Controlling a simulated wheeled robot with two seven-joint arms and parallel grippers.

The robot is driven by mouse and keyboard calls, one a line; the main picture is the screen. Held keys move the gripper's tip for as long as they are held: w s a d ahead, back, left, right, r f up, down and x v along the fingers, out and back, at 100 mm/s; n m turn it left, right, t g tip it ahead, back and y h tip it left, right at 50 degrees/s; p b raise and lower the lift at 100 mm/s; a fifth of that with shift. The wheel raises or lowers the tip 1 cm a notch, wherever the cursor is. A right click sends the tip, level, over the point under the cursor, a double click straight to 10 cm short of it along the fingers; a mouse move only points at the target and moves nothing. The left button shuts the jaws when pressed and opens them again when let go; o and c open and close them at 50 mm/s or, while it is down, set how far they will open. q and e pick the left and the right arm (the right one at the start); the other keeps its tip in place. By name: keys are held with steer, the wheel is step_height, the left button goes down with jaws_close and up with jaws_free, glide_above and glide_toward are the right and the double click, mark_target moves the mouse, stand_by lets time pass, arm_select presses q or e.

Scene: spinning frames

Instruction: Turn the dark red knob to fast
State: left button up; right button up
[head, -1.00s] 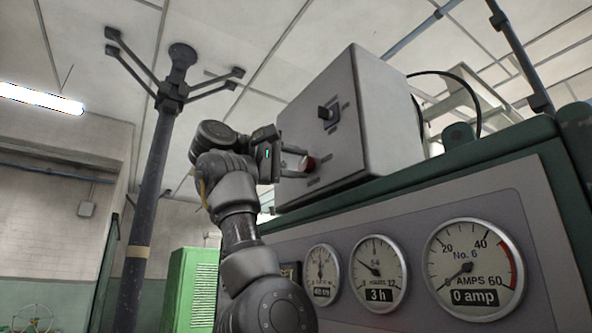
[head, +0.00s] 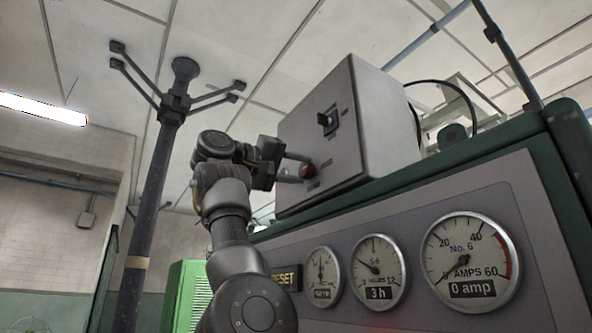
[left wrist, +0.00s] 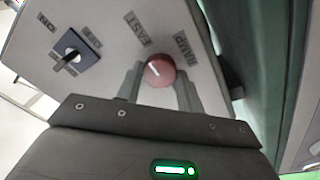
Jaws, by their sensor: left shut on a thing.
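The dark red knob (head: 307,171) sits low on the front of a grey box. In the left wrist view the knob (left wrist: 160,71) is round with a white mark pointing to the upper left, towards the FAST label (left wrist: 137,28). The RAMP label (left wrist: 187,48) lies to its upper right. My left gripper (head: 294,167) is shut on the knob, one finger on each side. Its fingers also show in the left wrist view (left wrist: 159,82). My right gripper is not in view.
A black switch (head: 328,121) sits above the knob on the grey box (head: 375,120). The box stands on a green cabinet with round gauges (head: 378,272) and a RESET label (head: 285,278). A dark post (head: 152,210) rises left of my arm.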

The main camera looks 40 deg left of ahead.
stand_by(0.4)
arm_select(q)
steer(key=o, duration=1)
steer(key=shift+s+f, duration=0.1)
steer(key=shift+s, duration=0.15)
steer(key=b+v, duration=0.4)
steer(key=v, duration=0.6)
